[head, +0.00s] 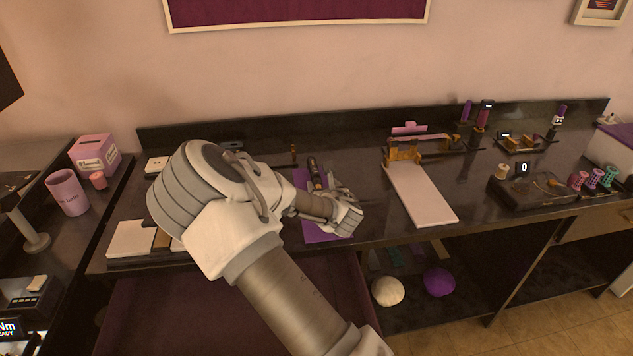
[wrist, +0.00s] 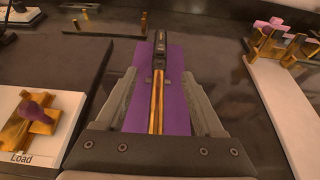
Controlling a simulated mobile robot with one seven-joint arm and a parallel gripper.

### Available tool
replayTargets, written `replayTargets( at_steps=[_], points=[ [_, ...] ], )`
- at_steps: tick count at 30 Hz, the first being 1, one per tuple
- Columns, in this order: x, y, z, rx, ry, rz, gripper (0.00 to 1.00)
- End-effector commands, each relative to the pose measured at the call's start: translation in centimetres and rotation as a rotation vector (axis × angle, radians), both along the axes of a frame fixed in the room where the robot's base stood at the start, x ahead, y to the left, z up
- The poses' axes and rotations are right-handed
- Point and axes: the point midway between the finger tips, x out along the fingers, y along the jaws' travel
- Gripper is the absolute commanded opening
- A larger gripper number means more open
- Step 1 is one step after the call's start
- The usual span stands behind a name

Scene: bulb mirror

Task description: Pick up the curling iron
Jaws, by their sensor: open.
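The curling iron (wrist: 158,85) has a black end and a gold-coloured barrel. It lies lengthwise on a purple mat (wrist: 178,65) on the dark counter. In the head view its black end (head: 313,166) shows just beyond my gripper (head: 338,212), which hides much of the rest. In the wrist view my gripper (wrist: 160,100) is open, with one finger on each side of the curling iron. The fingers look apart from it. I cannot tell how high they are above the mat.
A white board (head: 420,192) lies right of the mat, with gold fittings at its back. A dark box (head: 530,190) with coloured spools stands further right. A white panel marked Load (wrist: 35,125) is left of the mat. Shelves below hold a white ball (head: 387,291) and a purple ball (head: 439,282).

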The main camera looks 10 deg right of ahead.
Motion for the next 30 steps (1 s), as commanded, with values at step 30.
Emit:
replayTargets(
  at_steps=[30],
  points=[
    [11.2,-0.1,-4.4,0.003,0.0,-0.001,0.7]
  ],
)
